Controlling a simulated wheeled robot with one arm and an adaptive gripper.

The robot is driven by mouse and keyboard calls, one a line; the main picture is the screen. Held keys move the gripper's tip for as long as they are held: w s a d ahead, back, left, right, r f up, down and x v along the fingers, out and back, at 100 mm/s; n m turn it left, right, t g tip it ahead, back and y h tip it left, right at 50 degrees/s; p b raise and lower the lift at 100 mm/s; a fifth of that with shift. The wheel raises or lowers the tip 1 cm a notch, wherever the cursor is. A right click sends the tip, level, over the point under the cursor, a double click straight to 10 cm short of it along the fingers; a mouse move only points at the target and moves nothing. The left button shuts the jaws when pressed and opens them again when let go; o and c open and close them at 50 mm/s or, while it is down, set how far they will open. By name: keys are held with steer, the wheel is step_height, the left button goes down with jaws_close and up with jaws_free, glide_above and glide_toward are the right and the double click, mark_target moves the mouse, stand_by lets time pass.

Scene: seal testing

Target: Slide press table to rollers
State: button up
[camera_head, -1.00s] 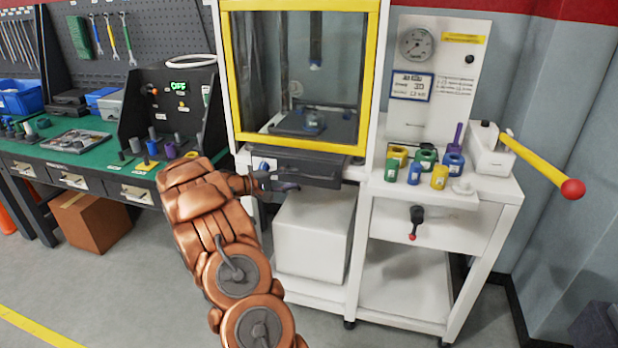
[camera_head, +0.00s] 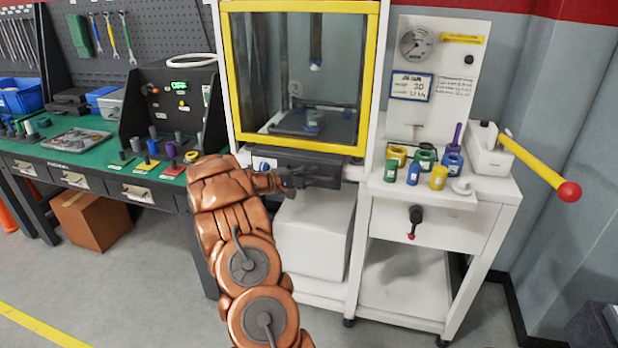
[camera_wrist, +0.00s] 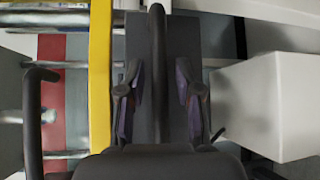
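The press table (camera_head: 345,132) is a dark plate inside the yellow-framed press, with a small grey-green part (camera_head: 312,122) on it. Its dark front (camera_head: 335,165) comes out below the yellow frame. My gripper (camera_head: 312,179) is at this front, below the frame. In the wrist view my gripper (camera_wrist: 158,100) is open, one finger on each side of a dark handle bar (camera_wrist: 157,45). Gaps show between the bar and both fingers. The rollers cannot be made out for certain in either view.
The yellow frame (camera_head: 232,75) stands just above my gripper. A white box (camera_head: 312,235) is below it. To the right, a white bench (camera_head: 490,187) carries several coloured rings and cylinders and a yellow lever (camera_head: 535,160). A green-topped bench (camera_head: 85,155) stands at left.

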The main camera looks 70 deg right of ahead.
jaws_close()
steer(key=shift+a+f, duration=0.1)
stand_by(0.4)
